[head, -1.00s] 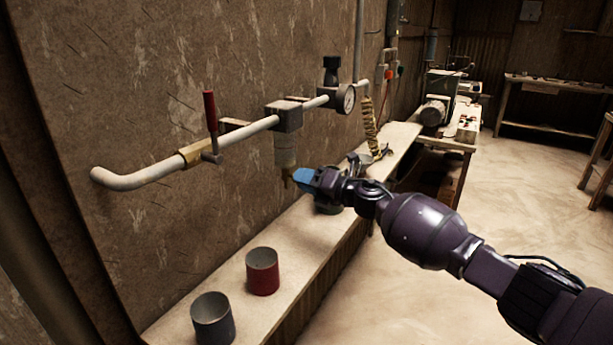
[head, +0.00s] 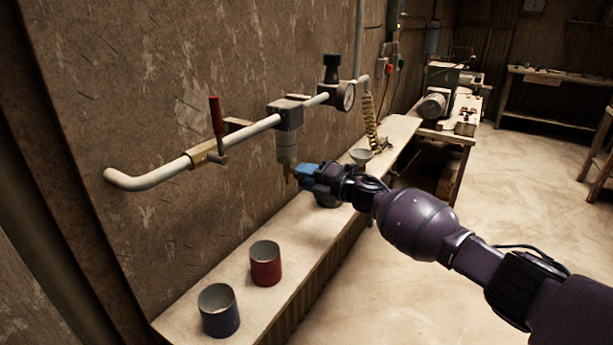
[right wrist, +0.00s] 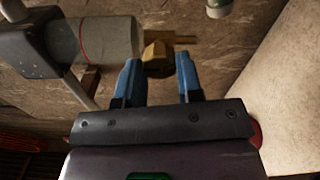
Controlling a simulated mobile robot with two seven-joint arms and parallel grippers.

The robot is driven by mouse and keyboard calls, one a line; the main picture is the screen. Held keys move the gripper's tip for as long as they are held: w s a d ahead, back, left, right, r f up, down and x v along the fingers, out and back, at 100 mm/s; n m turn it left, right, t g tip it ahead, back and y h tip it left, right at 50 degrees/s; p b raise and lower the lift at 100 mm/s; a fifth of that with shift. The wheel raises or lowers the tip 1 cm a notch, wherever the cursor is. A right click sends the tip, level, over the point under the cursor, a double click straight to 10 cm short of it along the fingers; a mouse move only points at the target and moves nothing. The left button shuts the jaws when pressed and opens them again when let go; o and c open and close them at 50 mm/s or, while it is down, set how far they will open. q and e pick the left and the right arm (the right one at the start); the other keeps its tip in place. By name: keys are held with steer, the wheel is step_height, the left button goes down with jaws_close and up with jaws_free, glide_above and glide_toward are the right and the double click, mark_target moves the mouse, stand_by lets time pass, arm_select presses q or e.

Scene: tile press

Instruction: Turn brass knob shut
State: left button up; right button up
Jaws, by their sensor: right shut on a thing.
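The brass knob (right wrist: 158,57) sits under the clear filter bowl (right wrist: 110,42), with a thin brass stem beyond it. My right gripper (right wrist: 160,75) has its blue fingers on both sides of the knob and is shut on it. In the head view the right gripper (head: 300,174) is at the bottom of the bowl (head: 286,148), and its fingers hide most of the knob. The bowl hangs from a grey block on the white pipe (head: 160,175). My left gripper is not in view.
A lever valve with a red handle (head: 216,115) is on the pipe at left, and a gauge (head: 346,97) is at right. A red cup (head: 265,265) and a grey cup (head: 219,312) stand on the ledge (head: 300,240). A funnel (head: 361,155) lies farther back.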

steer(key=o, duration=0.9)
steer(key=p+v, duration=0.1)
steer(key=v, duration=0.9)
steer(key=shift+s+d, duration=0.25)
steer(key=shift+d, duration=0.05)
